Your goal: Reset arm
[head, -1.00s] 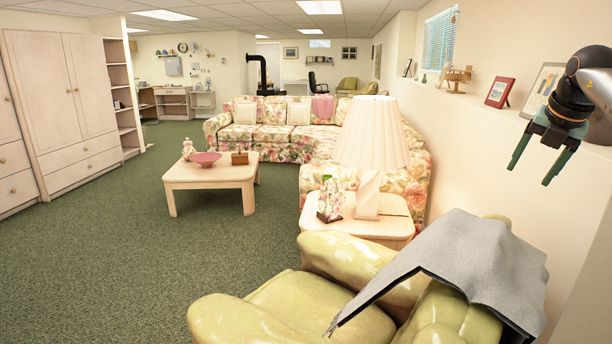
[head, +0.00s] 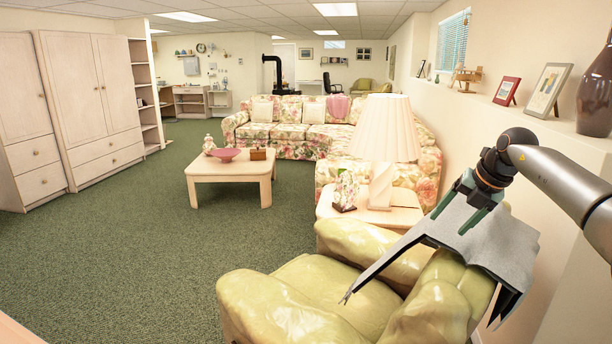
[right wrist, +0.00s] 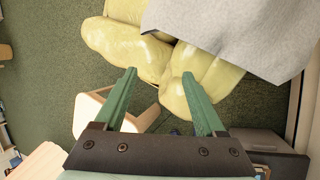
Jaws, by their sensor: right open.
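My right gripper (head: 450,221) is at the right of the head view, with its arm coming in from the right edge. Its two green fingers are spread and point down. In the head view it overlaps a grey cloth (head: 500,247) draped over the back of a yellow-green armchair (head: 322,295). In the right wrist view the open fingers (right wrist: 159,75) have nothing gripped between them. There the cloth (right wrist: 245,30) hangs at the upper right over the armchair (right wrist: 125,45), beyond the fingertips. My left gripper is not in view.
A side table (head: 345,207) with a pleated lamp (head: 385,130) stands behind the armchair. A wall ledge at right holds frames (head: 548,90) and a dark vase (head: 596,95). A coffee table (head: 230,170) and floral sofa (head: 290,135) are farther off. Green carpet (head: 150,250) is open at left.

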